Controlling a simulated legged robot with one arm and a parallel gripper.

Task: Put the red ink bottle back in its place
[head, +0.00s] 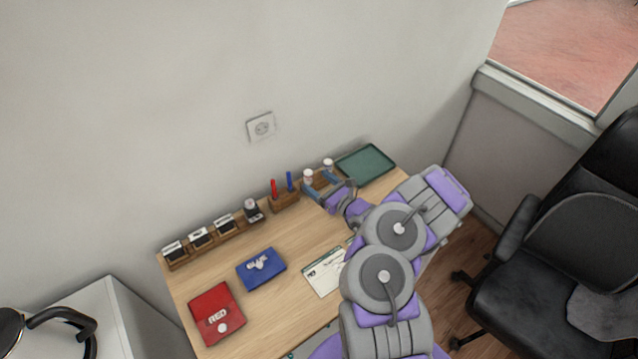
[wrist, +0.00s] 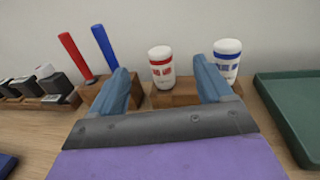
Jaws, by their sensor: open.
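The red ink bottle (wrist: 161,66) is white with red bands and a white cap. It stands upright at the wooden holder (wrist: 185,96) in the wrist view, on its left part. A bottle with blue bands (wrist: 227,58) stands at the right part. Both bottles also show small at the back of the desk in the head view, the red one (head: 308,177) at left. My gripper (wrist: 163,82) is open, its blue fingers either side of the red bottle's line of sight. Whether they touch it cannot be told. The red bottle's base is partly hidden.
A red pen and a blue pen stand in a block (head: 284,202) left of the bottles. A stamp rack (head: 205,243), red box (head: 217,313), blue box (head: 262,268) and paper form (head: 324,272) lie on the desk. A green tray (head: 365,165) is at right; a black chair (head: 560,240) stands beside.

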